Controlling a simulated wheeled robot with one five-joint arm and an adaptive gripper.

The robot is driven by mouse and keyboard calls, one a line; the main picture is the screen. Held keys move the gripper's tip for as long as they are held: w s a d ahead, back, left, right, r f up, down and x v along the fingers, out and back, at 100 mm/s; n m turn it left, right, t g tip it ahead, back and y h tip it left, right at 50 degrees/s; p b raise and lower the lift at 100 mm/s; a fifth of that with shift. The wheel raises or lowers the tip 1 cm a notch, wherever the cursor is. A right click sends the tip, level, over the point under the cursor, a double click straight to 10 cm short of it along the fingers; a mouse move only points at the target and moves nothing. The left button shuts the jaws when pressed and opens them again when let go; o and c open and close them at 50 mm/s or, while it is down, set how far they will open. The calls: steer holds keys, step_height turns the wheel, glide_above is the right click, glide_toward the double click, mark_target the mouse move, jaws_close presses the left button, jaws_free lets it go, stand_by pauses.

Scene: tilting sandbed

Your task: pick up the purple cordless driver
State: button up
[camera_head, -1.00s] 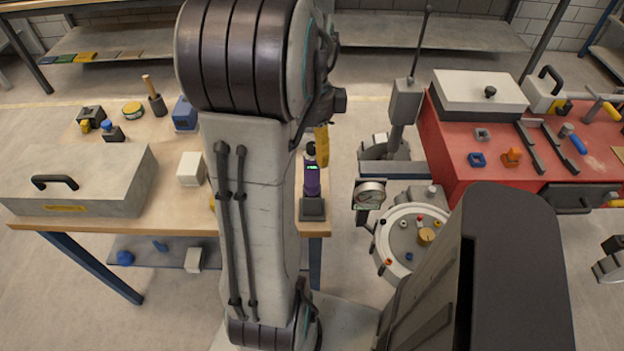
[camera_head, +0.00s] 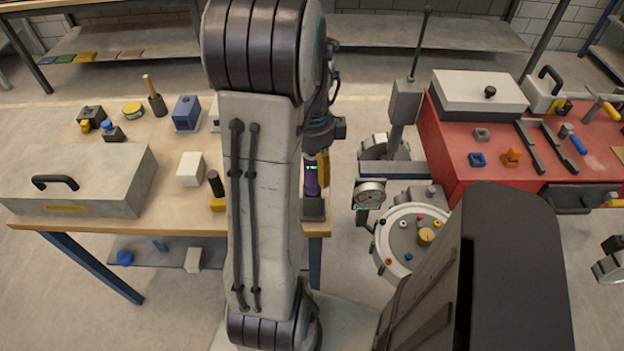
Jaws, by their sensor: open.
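The purple cordless driver (camera_head: 311,184) stands upright near the right end of the wooden workbench (camera_head: 217,246). It has a small green-lit display and a dark, blocky base. My arm hides its left side, and its top is behind my gripper. My gripper (camera_head: 321,168) points down at the driver's upper part, with a yellow finger overlapping its right edge. The jaws are open. I cannot tell whether they touch the driver or surround it; the other finger is hidden.
A grey case (camera_head: 100,190), a white block (camera_head: 190,169) and a blue box (camera_head: 186,113) are on the bench, left of my arm. A black-handled tool (camera_head: 216,186) stands close to my arm.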

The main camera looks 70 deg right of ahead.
jaws_close()
stand_by(0.5)
steer(key=shift+r, duration=0.1)
